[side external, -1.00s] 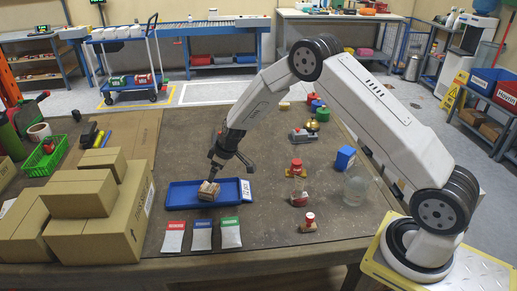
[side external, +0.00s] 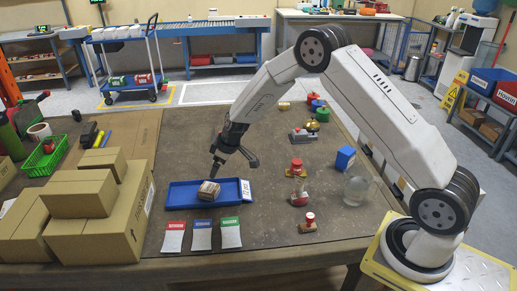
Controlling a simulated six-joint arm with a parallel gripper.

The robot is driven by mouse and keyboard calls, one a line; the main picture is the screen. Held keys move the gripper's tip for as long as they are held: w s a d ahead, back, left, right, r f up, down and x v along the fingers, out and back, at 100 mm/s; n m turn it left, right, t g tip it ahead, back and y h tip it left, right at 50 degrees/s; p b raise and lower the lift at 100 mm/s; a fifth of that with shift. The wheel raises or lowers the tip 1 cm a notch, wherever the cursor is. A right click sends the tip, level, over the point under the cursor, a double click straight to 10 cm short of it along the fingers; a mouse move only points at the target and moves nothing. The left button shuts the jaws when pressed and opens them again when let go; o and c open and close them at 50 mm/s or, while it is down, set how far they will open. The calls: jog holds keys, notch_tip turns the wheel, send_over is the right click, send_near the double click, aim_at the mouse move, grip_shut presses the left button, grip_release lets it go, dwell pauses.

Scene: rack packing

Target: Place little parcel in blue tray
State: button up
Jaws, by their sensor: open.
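The little parcel (side external: 208,191), a small brown box with a pale band, lies in the blue tray (side external: 178,197) near its middle. The tray lies flat on the table and has a white label at its right end. My gripper (side external: 230,172) is open, above and slightly to the right of the parcel. One finger points down close to the parcel's upper edge and the other juts out to the right. The fingers look clear of the parcel, though the gap is small in this view.
Large cardboard boxes (side external: 85,195) are stacked left of the tray. Red, blue and green-topped packets (side external: 202,235) lie in front of it. To the right stand red-handled stamps (side external: 308,222), a clear jug (side external: 356,187) and a blue box (side external: 345,157). The table between is free.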

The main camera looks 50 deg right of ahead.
jog(key=s+a+r+m, duration=0.1)
jog(key=s+r, duration=0.2)
jog(key=s, duration=0.6)
jog(key=s+a+r+m+g+h, duration=0.1)
jog(key=s+r, duration=0.3)
jog(key=s, duration=0.6)
jog(key=s+a+r+m, duration=0.1)
jog(key=s+r+m, duration=0.1)
jog(key=s, duration=0.7)
jog(key=shift+s+a+r+g+h, duration=0.15)
jog(key=shift+a+r+g+h, duration=0.2)
jog(key=shift+r, duration=0.3)
